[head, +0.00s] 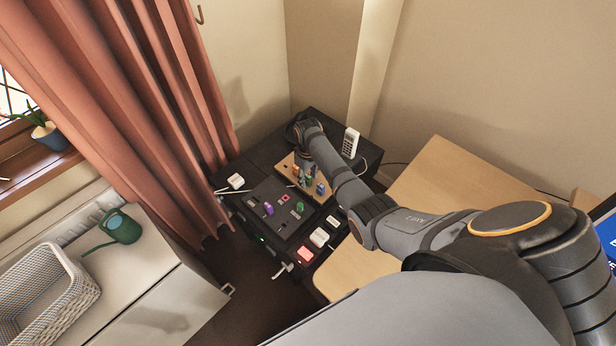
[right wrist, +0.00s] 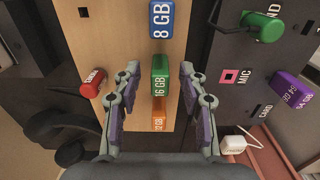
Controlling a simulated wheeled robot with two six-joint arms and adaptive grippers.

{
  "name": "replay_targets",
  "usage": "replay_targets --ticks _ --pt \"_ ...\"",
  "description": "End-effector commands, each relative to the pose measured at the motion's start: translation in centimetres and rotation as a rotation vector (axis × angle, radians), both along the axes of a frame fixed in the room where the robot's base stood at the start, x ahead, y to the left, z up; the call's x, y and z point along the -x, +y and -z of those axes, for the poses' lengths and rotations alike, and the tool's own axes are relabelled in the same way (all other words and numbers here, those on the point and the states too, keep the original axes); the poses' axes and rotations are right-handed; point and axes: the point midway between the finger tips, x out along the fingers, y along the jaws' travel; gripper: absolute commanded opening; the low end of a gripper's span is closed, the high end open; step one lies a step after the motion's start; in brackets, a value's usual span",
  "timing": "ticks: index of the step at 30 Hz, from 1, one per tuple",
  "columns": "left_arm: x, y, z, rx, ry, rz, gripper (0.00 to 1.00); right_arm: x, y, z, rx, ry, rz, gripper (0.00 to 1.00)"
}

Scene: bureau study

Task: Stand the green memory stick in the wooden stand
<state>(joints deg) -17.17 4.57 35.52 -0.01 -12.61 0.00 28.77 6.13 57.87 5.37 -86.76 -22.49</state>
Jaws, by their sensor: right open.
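The wooden stand (right wrist: 176,20) is a light wood board on the dark desk unit; it also shows in the head view (head: 288,163). The green memory stick (right wrist: 160,78), marked 16 GB, is seen nearly end-on and appears to stand in the wooden stand, between a blue 8 GB stick (right wrist: 161,20) and an orange stick (right wrist: 159,118). My right gripper (right wrist: 160,70) is open, with one finger on each side of the green stick and a gap visible on both sides. The green stick's lower part is hidden. My left gripper is not in view.
A red stick (right wrist: 91,84) is at the stand's left side in the right wrist view. A dark panel (right wrist: 222,75) beside the stand carries a green piece (right wrist: 262,26) and a purple 64 GB stick (right wrist: 290,90). A white phone (head: 350,143) stands behind.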

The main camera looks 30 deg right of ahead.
Motion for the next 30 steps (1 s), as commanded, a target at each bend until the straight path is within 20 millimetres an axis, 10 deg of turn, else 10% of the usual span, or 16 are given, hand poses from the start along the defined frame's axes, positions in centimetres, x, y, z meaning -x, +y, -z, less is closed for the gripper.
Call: replay_targets --ticks 18,30 --pt "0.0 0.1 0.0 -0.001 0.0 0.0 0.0 -0.1 0.0 -10.6 0.0 -0.002 0.0 0.42" --pt "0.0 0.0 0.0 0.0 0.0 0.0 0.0 0.0 0.0 -12.0 0.0 0.0 0.0 0.42"
